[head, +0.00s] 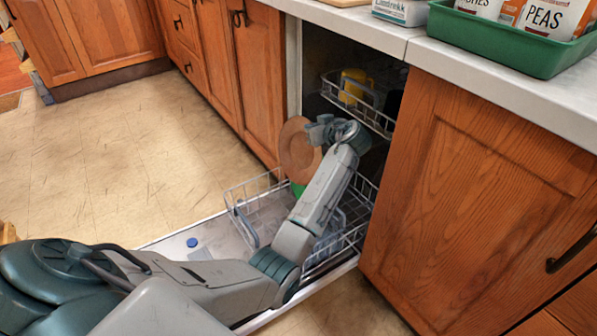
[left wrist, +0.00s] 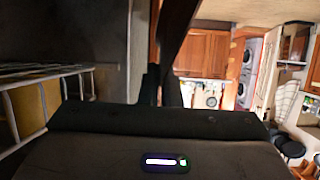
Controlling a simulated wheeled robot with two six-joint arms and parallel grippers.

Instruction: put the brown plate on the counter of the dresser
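The brown plate (head: 296,152) stands on edge at the dishwasher opening, its face toward the head camera. My left gripper (head: 316,132) is at the plate's upper right edge. In the left wrist view the plate (left wrist: 179,35) shows edge-on and dark, running down to the two close fingertips (left wrist: 162,88). The gripper looks shut on its rim. I cannot tell whether the plate's lower edge is clear of the lower rack. My right gripper is not in view. I cannot make out a dresser in these views.
The dishwasher door (head: 205,238) is open and low, with a blue round thing (head: 192,242) on it. The lower rack (head: 262,205) is out; the upper rack (head: 357,103) holds a yellow mug (head: 354,86). A counter (head: 480,80) with a green tray (head: 500,42) lies right. Floor at left is clear.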

